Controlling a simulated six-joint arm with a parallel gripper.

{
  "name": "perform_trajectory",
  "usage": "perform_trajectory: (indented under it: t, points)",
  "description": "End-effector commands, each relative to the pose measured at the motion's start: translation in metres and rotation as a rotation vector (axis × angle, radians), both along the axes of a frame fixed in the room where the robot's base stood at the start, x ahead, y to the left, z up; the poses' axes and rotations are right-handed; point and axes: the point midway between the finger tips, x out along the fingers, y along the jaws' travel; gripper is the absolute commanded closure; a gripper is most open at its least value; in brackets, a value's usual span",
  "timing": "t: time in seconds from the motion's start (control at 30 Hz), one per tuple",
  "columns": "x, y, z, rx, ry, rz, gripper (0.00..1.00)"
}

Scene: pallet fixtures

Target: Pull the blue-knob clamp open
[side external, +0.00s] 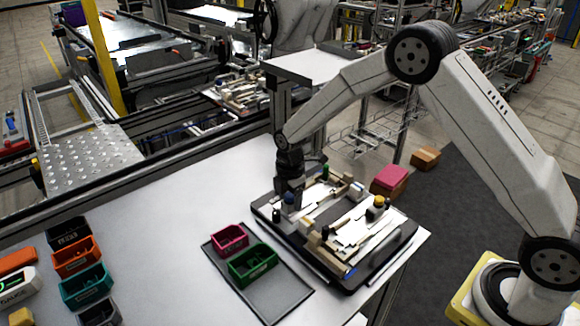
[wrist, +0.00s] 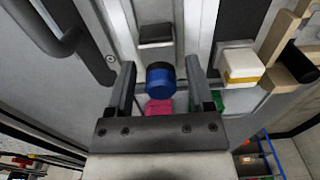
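The blue-knob clamp (wrist: 160,80) shows in the wrist view as a short round knob, dark on top with a blue side. It lies between the two fingers of my gripper (wrist: 163,85), with a visible gap on each side. My gripper is open around the knob and does not appear to touch it. The rest of the clamp is mostly hidden by my gripper.
The fixture also carries a green knob (side external: 325,171) and a yellow knob (side external: 379,201). A black handle (wrist: 75,40) is left of my fingers in the wrist view. A pink bin (side external: 229,238) and a green bin (side external: 252,264) sit on a tray. The table's middle left is clear.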

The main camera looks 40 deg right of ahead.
Motion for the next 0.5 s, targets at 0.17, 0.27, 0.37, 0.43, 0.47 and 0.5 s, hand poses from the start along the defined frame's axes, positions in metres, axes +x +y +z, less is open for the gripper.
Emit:
perform_trajectory:
  t: [0.17,0.27,0.37,0.43,0.47,0.5]
  points:
    - [-0.0001,0.0,-0.0001,0.0,0.0,0.0,0.32]
    - [-0.0002,0.0,-0.0002,0.0,0.0,0.0,0.32]
    - [-0.0002,0.0,-0.0003,0.0,0.0,0.0,0.32]
    - [-0.0002,0.0,-0.0002,0.0,0.0,0.0,0.32]
    - [-0.0002,0.0,-0.0001,0.0,0.0,0.0,0.32]
    - [-0.0002,0.0,0.0004,0.0,0.0,0.0,0.32]
